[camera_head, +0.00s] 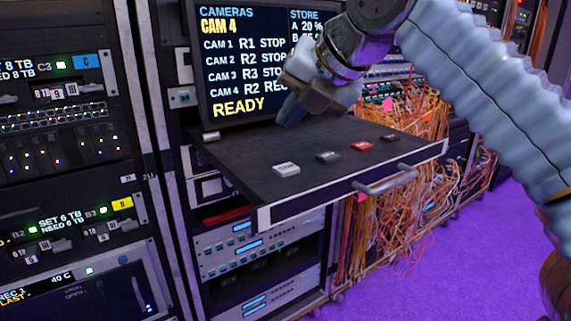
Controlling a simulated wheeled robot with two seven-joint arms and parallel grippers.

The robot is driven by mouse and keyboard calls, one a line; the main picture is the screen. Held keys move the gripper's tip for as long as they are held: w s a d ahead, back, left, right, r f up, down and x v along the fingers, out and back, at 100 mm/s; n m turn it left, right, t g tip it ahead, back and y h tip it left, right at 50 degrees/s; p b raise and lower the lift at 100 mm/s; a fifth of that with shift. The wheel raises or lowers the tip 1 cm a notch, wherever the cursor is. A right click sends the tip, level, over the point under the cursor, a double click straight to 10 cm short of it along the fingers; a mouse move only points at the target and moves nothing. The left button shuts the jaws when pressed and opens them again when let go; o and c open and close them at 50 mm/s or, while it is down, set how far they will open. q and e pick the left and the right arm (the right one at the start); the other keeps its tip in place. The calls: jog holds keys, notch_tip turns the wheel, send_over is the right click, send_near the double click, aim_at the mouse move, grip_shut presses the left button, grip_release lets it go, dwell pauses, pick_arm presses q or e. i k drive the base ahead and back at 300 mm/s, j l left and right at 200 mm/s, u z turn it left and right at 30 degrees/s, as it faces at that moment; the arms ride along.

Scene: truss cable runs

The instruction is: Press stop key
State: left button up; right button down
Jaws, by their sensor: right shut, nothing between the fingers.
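A dark pull-out shelf (237,160) carries a row of keys. The other labels are too small to read, so I cannot tell which is the stop key. My right gripper (290,112) is shut and empty, over the back of the shelf in front of the screen, apart from the keys. My left gripper is out of view.
The screen (235,75) behind the shelf shows CAM 4, READY and a camera list with CAM 4 at R2 REC; my right arm covers part of it. A handle (385,180) sticks out from the shelf front. Orange cables (390,215) hang behind. Racks (70,120) stand at left.

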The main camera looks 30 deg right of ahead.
aim_at(390, 138)
jog(key=k+l, duration=0.15)
jog(key=k, duration=0.35)
jog(key=k+l, duration=0.1)
jog(key=k, duration=0.4)
